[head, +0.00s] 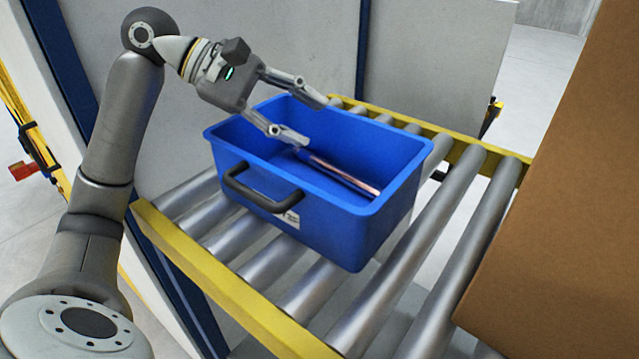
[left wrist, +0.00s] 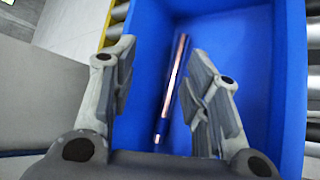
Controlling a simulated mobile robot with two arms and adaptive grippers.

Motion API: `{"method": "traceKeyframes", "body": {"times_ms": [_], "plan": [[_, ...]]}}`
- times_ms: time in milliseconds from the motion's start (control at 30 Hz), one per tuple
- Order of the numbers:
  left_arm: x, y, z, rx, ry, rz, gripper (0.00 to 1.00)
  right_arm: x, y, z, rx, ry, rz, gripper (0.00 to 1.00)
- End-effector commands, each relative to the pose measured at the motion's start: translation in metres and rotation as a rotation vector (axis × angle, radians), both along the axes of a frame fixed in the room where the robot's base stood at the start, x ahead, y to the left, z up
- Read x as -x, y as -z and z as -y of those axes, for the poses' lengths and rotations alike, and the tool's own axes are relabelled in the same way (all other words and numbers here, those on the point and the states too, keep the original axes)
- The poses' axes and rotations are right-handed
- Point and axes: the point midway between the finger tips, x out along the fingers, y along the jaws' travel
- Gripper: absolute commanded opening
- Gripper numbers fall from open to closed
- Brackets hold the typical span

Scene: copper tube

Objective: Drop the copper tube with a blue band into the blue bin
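The blue bin (head: 330,222) stands upright on a roller conveyor, with a black handle on its near side. The copper tube (head: 345,176) lies inside the bin, slanting across its floor. In the left wrist view the tube (left wrist: 176,75) shows between my fingers and below them, with a dark blue band near its lower end. My left gripper (head: 300,112) is over the bin's left part, with its fingers spread wide and nothing between them. The left wrist view also shows the open fingers. My right gripper is not in view.
The conveyor has metal rollers (head: 440,220) and yellow side rails (head: 220,283). A large brown cardboard box (head: 570,190) stands at the right. A grey panel (head: 440,55) with dark blue posts rises behind the bin.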

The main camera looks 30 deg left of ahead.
Motion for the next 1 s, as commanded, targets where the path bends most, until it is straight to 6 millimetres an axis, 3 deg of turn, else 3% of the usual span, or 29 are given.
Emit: {"method": "traceKeyframes", "body": {"times_ms": [333,700,1000], "plan": [[0.004,-0.005,-0.008,-0.003,-0.003,-0.001,0.44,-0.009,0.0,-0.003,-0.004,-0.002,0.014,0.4],[0.037,-0.044,-0.063,-0.001,-0.004,-0.002,0.44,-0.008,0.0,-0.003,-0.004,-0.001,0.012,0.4],[0.052,-0.061,-0.087,-0.001,0.0,-0.001,0.44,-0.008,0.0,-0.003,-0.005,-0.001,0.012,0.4]]}}
